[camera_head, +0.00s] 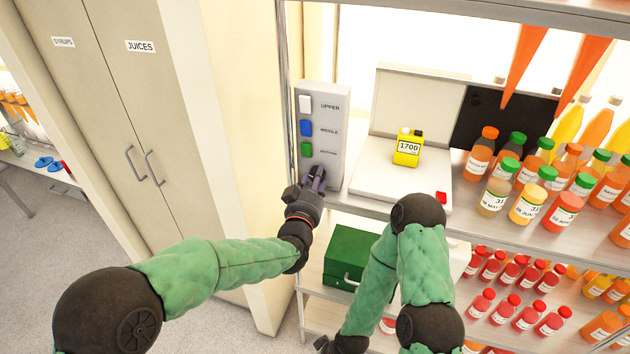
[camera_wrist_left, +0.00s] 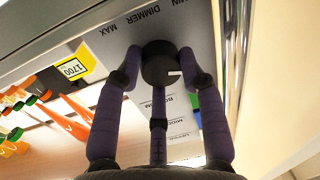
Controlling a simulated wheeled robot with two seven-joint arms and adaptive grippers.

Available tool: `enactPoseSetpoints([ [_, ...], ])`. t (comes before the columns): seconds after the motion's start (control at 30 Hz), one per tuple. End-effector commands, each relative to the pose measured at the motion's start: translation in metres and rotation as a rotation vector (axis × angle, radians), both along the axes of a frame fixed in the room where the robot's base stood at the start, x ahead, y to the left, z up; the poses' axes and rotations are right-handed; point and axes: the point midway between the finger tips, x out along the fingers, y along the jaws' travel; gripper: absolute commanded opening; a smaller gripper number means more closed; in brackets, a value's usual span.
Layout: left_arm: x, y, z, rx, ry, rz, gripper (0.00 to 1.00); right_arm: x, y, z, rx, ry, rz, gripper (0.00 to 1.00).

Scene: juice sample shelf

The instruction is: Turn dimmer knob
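The dimmer knob (camera_wrist_left: 158,62) is a round black knob with a white mark on its side. It sits on the light grey switch panel (camera_head: 329,131), beside printed "DIMMER" and "MAX" in the left wrist view. My left gripper (camera_head: 314,180) is at the lower end of this panel. In the left wrist view its purple fingers (camera_wrist_left: 160,66) close in on both sides of the knob, with a third finger below it, and appear to touch it. In the head view the gripper hides the knob. My right gripper (camera_head: 328,345) shows only partly at the bottom edge.
White, blue and green switches (camera_head: 306,127) sit above the knob on the panel. Juice bottles (camera_head: 527,203) crowd the shelf farther right. A green box (camera_head: 350,252) sits below.

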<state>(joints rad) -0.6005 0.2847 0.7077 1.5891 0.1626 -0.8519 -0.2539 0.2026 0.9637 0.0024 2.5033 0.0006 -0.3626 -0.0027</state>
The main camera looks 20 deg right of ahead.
Motion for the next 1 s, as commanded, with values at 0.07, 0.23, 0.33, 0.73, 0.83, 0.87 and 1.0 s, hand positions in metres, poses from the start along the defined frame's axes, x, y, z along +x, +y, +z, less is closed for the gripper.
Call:
enactPoseSetpoints([
  [0.07, 0.000, 0.000, -0.001, 0.001, 0.002, 0.000, 0.07, 0.000, 0.000, 0.000, 0.000, 0.000, 0.000, 0.00],
  [0.23, 0.000, 0.000, -0.002, -0.013, 0.011, 0.000, 0.06, 0.000, 0.000, -0.004, 0.000, 0.000, 0.000, 0.00],
  [0.33, 0.000, 0.000, -0.003, -0.058, 0.040, 0.001, 0.06, 0.000, 0.000, -0.013, 0.000, 0.000, 0.000, 0.00],
  [0.73, -0.001, 0.000, -0.003, -0.204, 0.145, -0.001, 0.06, 0.000, 0.000, -0.033, 0.000, 0.000, 0.000, 0.00],
  [0.83, -0.001, 0.000, -0.003, -0.204, 0.146, -0.001, 0.06, 0.000, 0.000, -0.032, 0.000, 0.000, 0.000, 0.00],
  [0.87, -0.001, 0.000, -0.003, -0.204, 0.146, -0.001, 0.06, 0.000, 0.000, -0.032, 0.000, 0.000, 0.000, 0.00],
  [1.0, -0.001, 0.000, -0.003, -0.202, 0.147, -0.001, 0.48, 0.000, 0.000, -0.032, 0.000, 0.000, 0.000, 0.00],
])
